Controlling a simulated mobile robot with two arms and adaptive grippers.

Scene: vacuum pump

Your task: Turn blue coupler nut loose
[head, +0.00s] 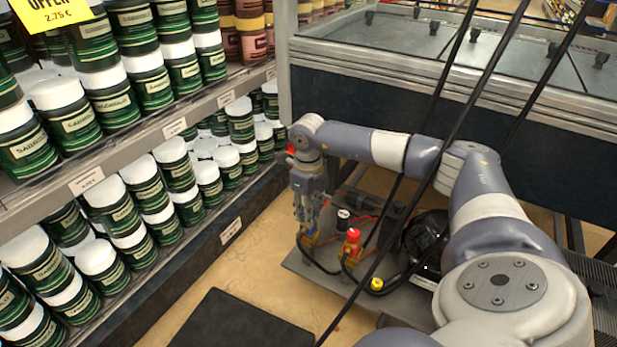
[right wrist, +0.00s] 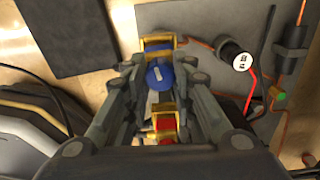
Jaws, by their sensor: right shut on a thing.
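The blue coupler nut (right wrist: 159,76) shows in the right wrist view between the fingers of my right gripper (right wrist: 157,82). It sits at a yellow bracket (right wrist: 160,46). My right gripper (head: 308,226) points down over the left part of the grey board in the head view, with its fingers shut on the nut. The fingers hide most of the nut there. A red-topped fitting with a yellow base (head: 352,246) stands just right of the gripper. A red part (right wrist: 166,122) also shows below the nut in the right wrist view. My left gripper is not in view.
The grey board (head: 300,261) carries hoses, a black cylinder with a white top (head: 343,214), a round black part (head: 425,238) and a yellow knob (head: 376,284). Shelves of green jars (head: 120,215) stand close on the left. A freezer (head: 450,90) stands behind. Dark cables cross the head view.

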